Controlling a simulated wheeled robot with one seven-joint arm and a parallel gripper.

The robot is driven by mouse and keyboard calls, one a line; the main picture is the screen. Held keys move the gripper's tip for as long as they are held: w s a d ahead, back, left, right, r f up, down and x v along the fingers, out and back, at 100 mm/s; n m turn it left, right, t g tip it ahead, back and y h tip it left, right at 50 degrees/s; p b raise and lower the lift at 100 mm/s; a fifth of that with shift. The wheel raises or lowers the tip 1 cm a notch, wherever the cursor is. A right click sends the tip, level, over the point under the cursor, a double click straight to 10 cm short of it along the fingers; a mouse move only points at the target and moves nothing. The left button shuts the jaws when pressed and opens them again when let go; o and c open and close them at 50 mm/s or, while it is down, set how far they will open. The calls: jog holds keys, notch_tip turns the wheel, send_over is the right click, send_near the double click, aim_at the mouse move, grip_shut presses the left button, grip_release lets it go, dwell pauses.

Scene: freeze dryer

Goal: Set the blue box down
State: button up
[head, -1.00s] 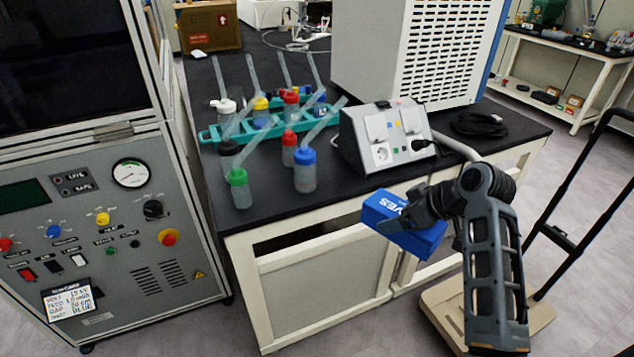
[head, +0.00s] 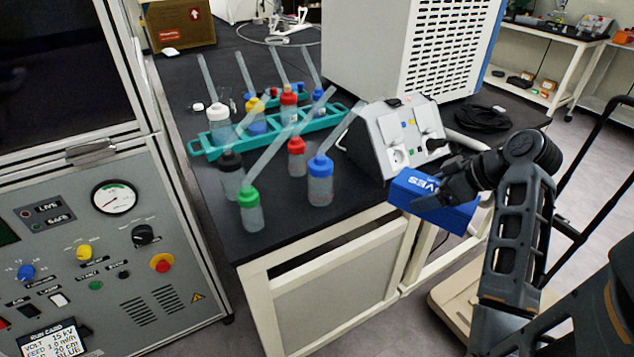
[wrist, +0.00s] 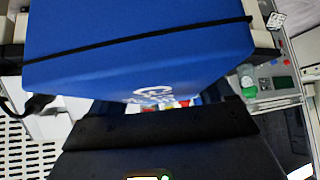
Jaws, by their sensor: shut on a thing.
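The blue box (head: 432,203) with white lettering is in my gripper (head: 452,192), at the front edge of the black-topped table in the head view. My gripper is shut on it. The box looks held in front of the power socket unit, near the table's edge; whether it touches anything cannot be told. In the wrist view the blue box (wrist: 140,50), with a dark band across it, fills the upper middle above my gripper (wrist: 160,118). Its underside is hidden.
The black table (head: 290,232) carries bottles with straws, some in a teal rack (head: 205,149), and a grey socket unit (head: 385,145). A black cable (head: 482,118) lies to its right. The front-left tabletop is partly clear. A trolley (head: 450,300) stands at the right. A grey control cabinet (head: 120,260) is at left.

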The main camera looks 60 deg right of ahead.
jog(key=w+d, duration=0.1)
jog(key=w, duration=0.5)
jog(key=w+d+p, duration=0.1)
jog(key=w, duration=0.5)
jog(key=w+d, duration=0.1)
jog(key=w, duration=0.5)
jog(key=shift+p, duration=0.4)
jog(key=shift+w, duration=0.15)
jog(key=shift+f, duration=1.75)
jog(key=shift+f, duration=0.15)
jog(key=o, duration=1)
jog(key=shift+c, duration=0.2)
